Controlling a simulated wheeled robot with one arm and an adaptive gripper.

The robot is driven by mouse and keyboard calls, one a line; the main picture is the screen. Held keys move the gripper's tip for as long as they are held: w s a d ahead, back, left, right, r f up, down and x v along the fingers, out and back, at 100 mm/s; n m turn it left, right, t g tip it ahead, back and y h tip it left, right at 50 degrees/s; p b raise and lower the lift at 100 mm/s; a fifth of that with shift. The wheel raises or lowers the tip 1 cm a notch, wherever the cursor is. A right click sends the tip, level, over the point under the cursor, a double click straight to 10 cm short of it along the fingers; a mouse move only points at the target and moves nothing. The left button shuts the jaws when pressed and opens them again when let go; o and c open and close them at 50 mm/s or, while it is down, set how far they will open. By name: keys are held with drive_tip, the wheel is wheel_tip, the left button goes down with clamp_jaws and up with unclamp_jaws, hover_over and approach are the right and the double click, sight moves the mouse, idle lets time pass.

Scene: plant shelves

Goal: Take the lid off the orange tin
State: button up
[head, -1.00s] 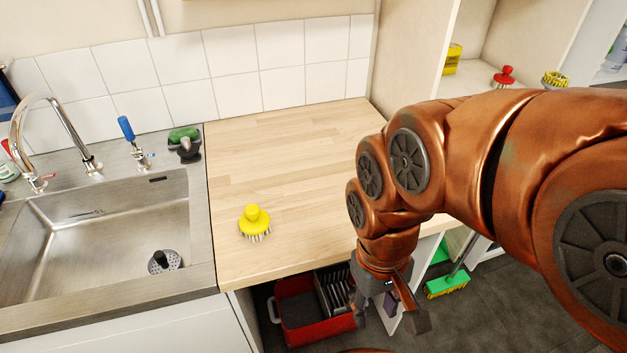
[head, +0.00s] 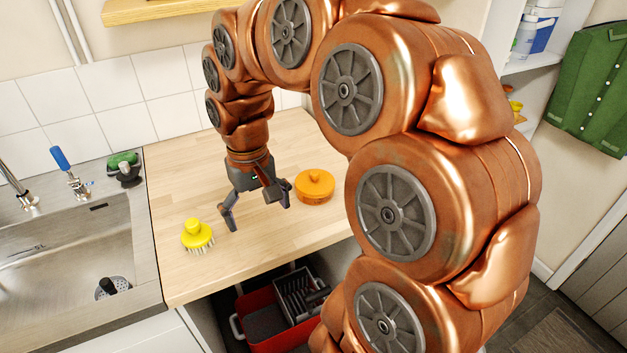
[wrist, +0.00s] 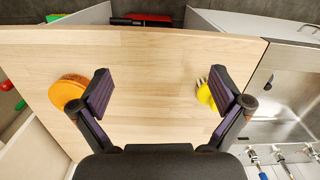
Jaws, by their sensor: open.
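The orange tin (head: 314,187) stands on the wooden counter, with a round lid and a knob on top in the head view. In the wrist view the tin (wrist: 68,92) is at the left, partly behind a finger. My gripper (head: 258,215) is open and empty above the counter, left of the tin and apart from it. In the wrist view the two fingers (wrist: 168,95) are spread wide with bare wood between them.
A yellow brush (head: 197,235) stands on the counter left of my gripper. The sink (head: 60,250) is further left. A red bin (head: 265,325) with a dark rack is below the counter. The counter (head: 185,165) is clear behind the brush.

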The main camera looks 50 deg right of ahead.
drive_tip(key=w+d+m, duration=0.2)
drive_tip(key=w+d, duration=0.4)
drive_tip(key=d, duration=0.5)
drive_tip(key=m, duration=0.3)
hover_over(315, 174)
drive_tip(key=shift+s+a+f+t, duration=0.2)
drive_tip(key=shift+f+t, duration=0.2)
drive_tip(key=shift+f, duration=0.2)
drive_tip(key=shift+w+d+f+p, duration=0.1)
drive_tip(key=shift+f+p, duration=0.45)
drive_tip(key=shift+f, duration=0.7)
drive_tip(key=shift+w+d+f+p, duration=0.15)
drive_tip(key=shift+f+p, duration=0.35)
drive_tip(key=shift+f, duration=0.8)
drive_tip(key=shift+w+d+f+p, duration=0.1)
drive_tip(key=shift+f+p, duration=0.45)
drive_tip(key=shift+f, duration=0.7)
drive_tip(key=c, duration=1.4)
clamp_jaws()
drive_tip(key=shift+s+a+f, duration=0.1)
